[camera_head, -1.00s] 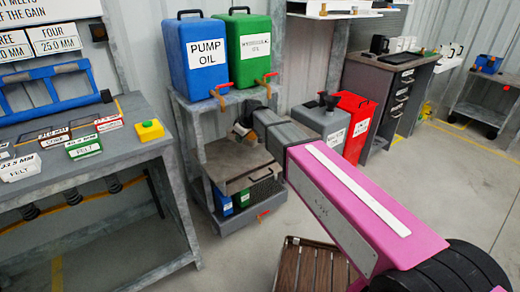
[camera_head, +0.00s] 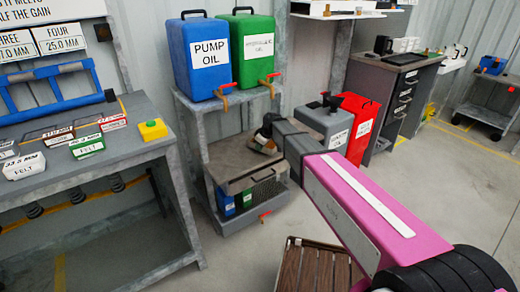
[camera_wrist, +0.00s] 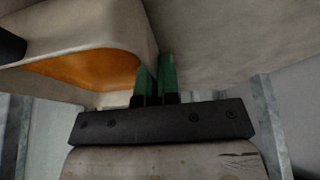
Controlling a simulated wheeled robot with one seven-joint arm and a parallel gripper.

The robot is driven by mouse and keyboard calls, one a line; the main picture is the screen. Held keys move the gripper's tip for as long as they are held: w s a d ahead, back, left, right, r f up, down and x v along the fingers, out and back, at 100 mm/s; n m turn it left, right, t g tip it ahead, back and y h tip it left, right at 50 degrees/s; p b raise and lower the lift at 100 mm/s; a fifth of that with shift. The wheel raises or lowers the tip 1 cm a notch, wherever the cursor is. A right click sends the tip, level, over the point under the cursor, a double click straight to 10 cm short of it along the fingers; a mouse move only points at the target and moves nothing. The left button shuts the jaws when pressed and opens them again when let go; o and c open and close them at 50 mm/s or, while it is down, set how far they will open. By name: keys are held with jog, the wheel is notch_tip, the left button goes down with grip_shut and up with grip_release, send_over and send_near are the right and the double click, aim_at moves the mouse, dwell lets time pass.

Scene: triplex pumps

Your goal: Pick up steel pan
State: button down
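The steel pan shows in the wrist view (camera_wrist: 130,38) as a pale vessel with an orange-tinted inside, at the upper left. My gripper (camera_wrist: 157,75) has two green fingers close together, with the pan's thin wall between them at its right corner. They look shut on that wall, though the contact is partly hidden. In the head view my gripper (camera_head: 264,140) is small and dark over the middle shelf of the rack. A small brown-orange patch beside it seems to be the pan, largely hidden; I cannot tell there whether it touches the shelf.
The rack's middle shelf (camera_head: 228,165) lies below a blue pump oil can (camera_head: 205,58) and a green can (camera_head: 250,52) with red taps. A grey can (camera_head: 327,125) and red can (camera_head: 362,120) stand right. A slatted wooden crate (camera_head: 312,268) is on the floor.

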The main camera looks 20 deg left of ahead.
jog(key=shift+f, duration=0.45)
jog(key=shift+f, duration=0.1)
jog(key=c, duration=1.3)
grip_release()
jog(key=shift+c, duration=0.2)
jog(key=v, duration=1.2)
